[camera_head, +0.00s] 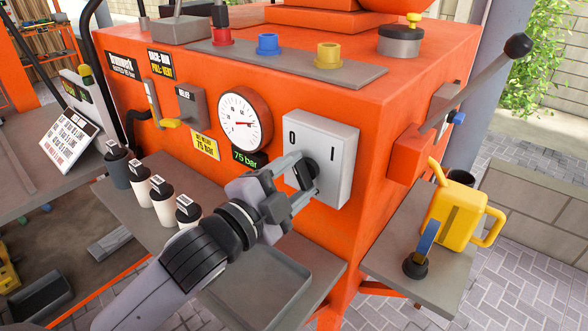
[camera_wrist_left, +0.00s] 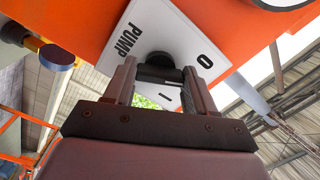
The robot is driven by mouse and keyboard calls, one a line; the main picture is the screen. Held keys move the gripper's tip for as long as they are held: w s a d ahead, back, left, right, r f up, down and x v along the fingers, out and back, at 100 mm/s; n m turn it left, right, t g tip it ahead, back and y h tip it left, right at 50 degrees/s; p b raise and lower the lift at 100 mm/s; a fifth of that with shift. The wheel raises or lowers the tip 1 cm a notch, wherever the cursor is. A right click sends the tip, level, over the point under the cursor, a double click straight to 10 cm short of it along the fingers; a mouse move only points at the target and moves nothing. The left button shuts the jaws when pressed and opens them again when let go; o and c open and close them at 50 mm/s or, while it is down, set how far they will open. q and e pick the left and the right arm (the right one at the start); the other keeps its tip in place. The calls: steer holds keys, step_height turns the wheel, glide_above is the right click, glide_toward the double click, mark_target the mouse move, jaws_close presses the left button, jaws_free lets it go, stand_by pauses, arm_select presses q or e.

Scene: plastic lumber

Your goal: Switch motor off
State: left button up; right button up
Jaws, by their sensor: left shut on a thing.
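A light grey switch box (camera_head: 336,165) marked 0 and I is fixed to the front of the orange machine. Its black rotary knob (camera_head: 309,170) sits low on the left part of its face. My left gripper (camera_head: 302,178) reaches the box from the lower left and is shut on the knob, partly hiding it. In the left wrist view the knob (camera_wrist_left: 160,68) lies between the two fingers, and the plate (camera_wrist_left: 165,25) reads PUMP, with O and I beside it. I cannot tell which mark the knob points to. My right gripper is not in view.
A round pressure gauge (camera_head: 244,122) and a yellow-handled lever (camera_head: 163,112) are left of the box. Several bottles (camera_head: 163,200) stand on a grey shelf below. A yellow jug (camera_head: 455,212) stands on the right shelf, under a long black-knobbed lever (camera_head: 487,70).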

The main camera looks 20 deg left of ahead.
arm_select(q)
steer(key=shift+n+p, duration=0.3)
steer(key=shift+n, duration=0.3)
steer(key=o, duration=1)
steer(key=shift+o, duration=0.2)
steer(key=b+v, duration=0.1)
steer(key=v, duration=0.6)
steer(key=shift+s, duration=0.15)
